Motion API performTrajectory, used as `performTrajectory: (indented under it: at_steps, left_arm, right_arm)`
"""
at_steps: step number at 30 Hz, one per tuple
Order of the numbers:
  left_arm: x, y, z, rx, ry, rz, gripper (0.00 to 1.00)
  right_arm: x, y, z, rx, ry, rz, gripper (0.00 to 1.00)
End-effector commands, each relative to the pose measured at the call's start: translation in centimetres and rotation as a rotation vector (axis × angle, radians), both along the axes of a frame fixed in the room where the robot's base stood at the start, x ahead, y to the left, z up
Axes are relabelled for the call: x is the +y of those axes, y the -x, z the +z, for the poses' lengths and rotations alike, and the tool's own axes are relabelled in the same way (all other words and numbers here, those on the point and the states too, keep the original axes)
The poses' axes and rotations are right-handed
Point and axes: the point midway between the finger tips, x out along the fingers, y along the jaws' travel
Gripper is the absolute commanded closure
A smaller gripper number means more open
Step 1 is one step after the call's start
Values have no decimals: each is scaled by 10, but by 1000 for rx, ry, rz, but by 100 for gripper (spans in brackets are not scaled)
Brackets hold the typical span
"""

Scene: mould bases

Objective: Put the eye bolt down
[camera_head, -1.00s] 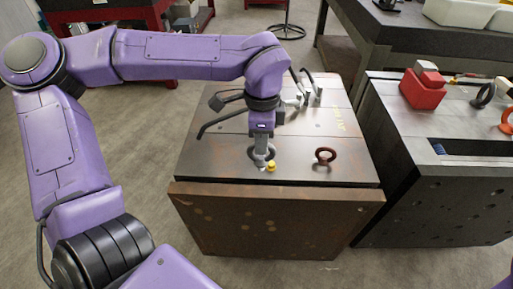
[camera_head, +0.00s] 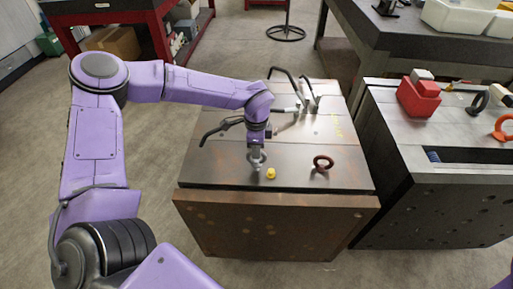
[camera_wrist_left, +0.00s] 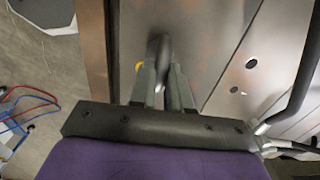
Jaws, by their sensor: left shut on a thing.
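My left gripper (camera_head: 257,152) is shut on a grey eye bolt (camera_head: 257,163) over the near part of the steel mould base top (camera_head: 225,172). Only part of the ring shows below the fingers. In the left wrist view the eye bolt (camera_wrist_left: 158,48) is a dark, blurred shape between the two fingers (camera_wrist_left: 162,82); the fingers hide the rest. I cannot tell whether it touches the plate. My right gripper is not in view.
A small yellow piece (camera_head: 271,174) lies just right of the held bolt. A dark red eye bolt (camera_head: 323,163) stands further right. Black-handled clamps (camera_head: 300,92) are behind. A second mould base (camera_head: 425,195) with a red block (camera_head: 418,98) is at the right.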

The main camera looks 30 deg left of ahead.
Motion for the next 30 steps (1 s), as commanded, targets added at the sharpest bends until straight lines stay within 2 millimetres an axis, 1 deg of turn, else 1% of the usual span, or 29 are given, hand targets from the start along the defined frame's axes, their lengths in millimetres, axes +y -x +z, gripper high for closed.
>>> performTrajectory:
  at_steps: [5, 6, 8, 9, 16, 19, 20, 23, 27, 30]
  left_arm:
    - [0, 0, -3, -1, 0, 0, 100]
    - [0, 0, -4, 0, 0, 0, 80]
    - [0, 0, -3, 0, 0, 0, 60]
    - [0, 0, -3, 0, 0, 0, 58]
    - [0, 0, -2, 0, 0, 0, 58]
    - [0, 0, 5, -1, 1, 0, 58]
    - [0, -1, 6, -3, 1, 0, 58]
    - [0, -1, 27, -6, 1, 0, 58]
    - [0, -1, 65, -7, 0, 0, 58]
    - [0, -1, 89, -5, 0, 0, 58]
  right_arm:
    - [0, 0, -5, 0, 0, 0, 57]
    - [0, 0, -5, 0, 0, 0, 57]
    - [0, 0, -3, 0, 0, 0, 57]
    - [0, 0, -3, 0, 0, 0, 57]
    - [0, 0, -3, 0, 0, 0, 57]
    - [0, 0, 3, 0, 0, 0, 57]
    - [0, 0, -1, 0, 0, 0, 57]
    - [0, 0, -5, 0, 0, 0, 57]
    - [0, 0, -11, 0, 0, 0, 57]
    - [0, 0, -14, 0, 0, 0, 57]
